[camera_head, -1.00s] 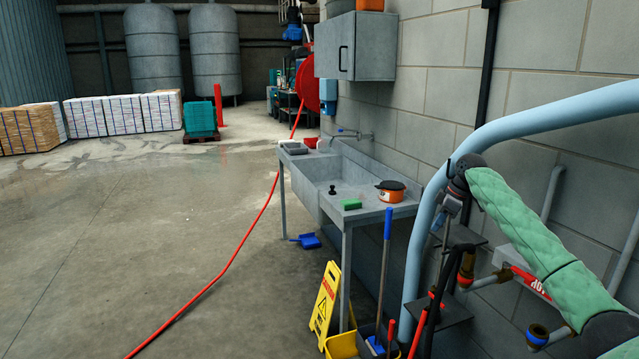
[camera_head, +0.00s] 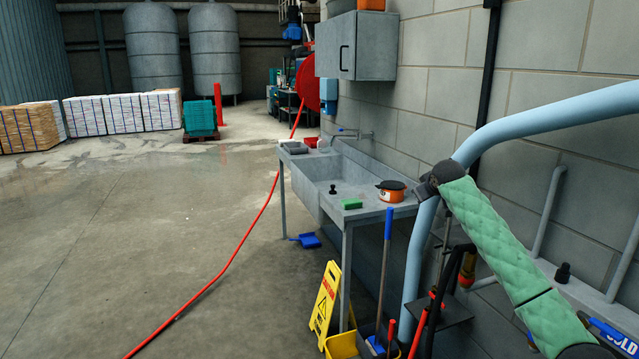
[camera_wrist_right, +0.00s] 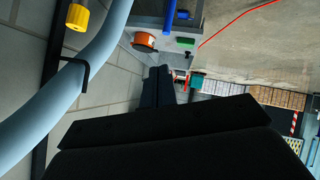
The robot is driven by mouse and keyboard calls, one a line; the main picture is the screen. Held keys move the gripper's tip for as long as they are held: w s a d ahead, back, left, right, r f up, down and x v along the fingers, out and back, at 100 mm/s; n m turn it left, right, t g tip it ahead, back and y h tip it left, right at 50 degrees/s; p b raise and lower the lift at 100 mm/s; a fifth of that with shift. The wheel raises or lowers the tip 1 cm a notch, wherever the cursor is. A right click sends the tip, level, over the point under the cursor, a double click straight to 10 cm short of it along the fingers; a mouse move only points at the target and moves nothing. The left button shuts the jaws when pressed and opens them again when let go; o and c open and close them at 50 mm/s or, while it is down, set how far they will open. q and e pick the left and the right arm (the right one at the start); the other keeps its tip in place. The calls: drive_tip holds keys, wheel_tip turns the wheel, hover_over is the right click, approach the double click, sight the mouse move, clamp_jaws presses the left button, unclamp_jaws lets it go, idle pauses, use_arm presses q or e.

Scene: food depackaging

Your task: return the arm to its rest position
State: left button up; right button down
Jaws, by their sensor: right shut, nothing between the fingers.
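My right arm, in a green quilted sleeve, comes in from the lower right of the head view and slants up to the left. Its dark wrist end shows beside the large light-blue pipe (camera_head: 420,262). In the right wrist view my right gripper (camera_wrist_right: 158,84) is shut and empty, seen past its large black body. Its fingertips are in free space, with the floor and wall behind them. My left arm and gripper are not in view.
A metal sink table (camera_head: 340,215) with an orange pot (camera_head: 391,191) and green sponge (camera_head: 352,204) stands along the block wall. A yellow caution sign (camera_head: 325,297) and a blue-handled tool (camera_head: 387,262) stand before it. Wall pipes flank my arm.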

drive_tip(key=s+a+f, duration=0.2)
drive_tip(key=s+f, duration=0.1)
drive_tip(key=f, duration=0.5)
drive_tip(key=s+a+f+m, duration=0.1)
drive_tip(key=s+a+f, duration=0.1)
drive_tip(key=f, duration=0.5)
drive_tip(key=s+a+f, duration=0.2)
drive_tip(key=s+f, duration=0.1)
drive_tip(key=f, duration=0.5)
drive_tip(key=s+a+f+m+g, duration=0.1)
drive_tip(key=s+a+f, duration=0.1)
drive_tip(key=s+f, duration=0.85)
drive_tip(key=s+a+f+g, duration=0.15)
drive_tip(key=s+f, duration=0.55)
drive_tip(key=f, duration=0.7)
drive_tip(key=s+a+f+m+g, duration=0.1)
drive_tip(key=s+a+f+g, duration=0.2)
drive_tip(key=s+f, duration=1.7)
drive_tip(key=s+a+f+g, duration=0.1)
drive_tip(key=s+f, duration=0.2)
drive_tip(key=s, duration=0.7)
drive_tip(key=s+f+g, duration=0.1)
drive_tip(key=s+f, duration=0.2)
drive_tip(key=s, duration=0.7)
drive_tip(key=s+a+f+g, duration=0.1)
drive_tip(key=s+f, duration=0.3)
drive_tip(key=s, duration=0.6)
drive_tip(key=shift+a+m+g, duration=0.3)
drive_tip(key=shift+a+g, duration=0.05)
drive_tip(key=shift+g, duration=0.2)
